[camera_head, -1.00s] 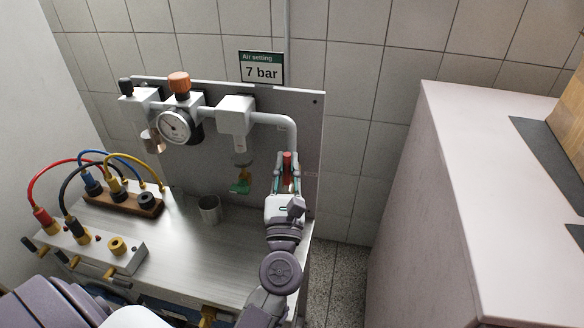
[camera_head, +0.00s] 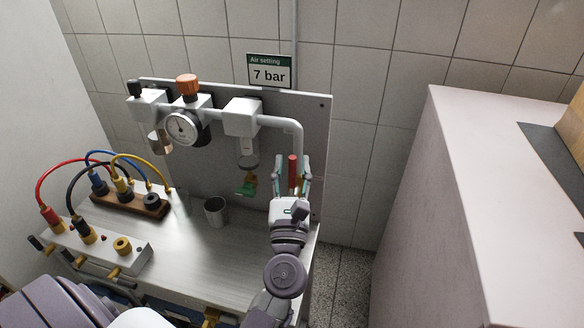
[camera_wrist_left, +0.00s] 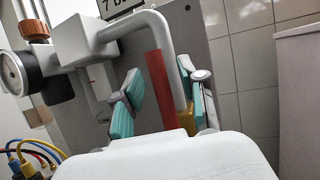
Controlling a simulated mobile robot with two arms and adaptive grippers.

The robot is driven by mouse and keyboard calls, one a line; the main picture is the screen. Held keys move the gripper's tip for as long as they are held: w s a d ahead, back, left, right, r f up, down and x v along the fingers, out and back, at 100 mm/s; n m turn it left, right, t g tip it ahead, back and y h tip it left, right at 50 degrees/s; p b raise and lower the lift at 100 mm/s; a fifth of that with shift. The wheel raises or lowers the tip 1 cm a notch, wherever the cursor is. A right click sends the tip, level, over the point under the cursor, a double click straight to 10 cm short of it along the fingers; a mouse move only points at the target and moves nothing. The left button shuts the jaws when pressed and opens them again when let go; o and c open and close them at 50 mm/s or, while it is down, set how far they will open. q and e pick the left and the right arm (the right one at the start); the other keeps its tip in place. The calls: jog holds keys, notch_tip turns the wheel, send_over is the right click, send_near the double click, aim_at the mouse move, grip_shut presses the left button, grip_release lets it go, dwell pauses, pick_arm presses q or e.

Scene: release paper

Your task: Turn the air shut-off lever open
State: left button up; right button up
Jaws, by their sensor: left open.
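In the left wrist view the teal finger pads of my left gripper (camera_wrist_left: 158,88) flank the lever, with visible gaps. A brass-coloured part (camera_wrist_left: 185,115) shows behind the lever, partly hidden. My right gripper is not in view.
A gauge (camera_head: 182,128), an orange knob (camera_head: 187,84) and a white block (camera_head: 241,117) sit along the pipe. A metal cup (camera_head: 215,211) stands on the bench. Cables (camera_head: 62,172) and sockets are at left. A pale cabinet (camera_head: 425,200) stands at right.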

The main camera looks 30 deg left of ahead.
pick_arm(q)
jog(key=v, duration=1.2)
jog(key=shift+s, duration=0.1)
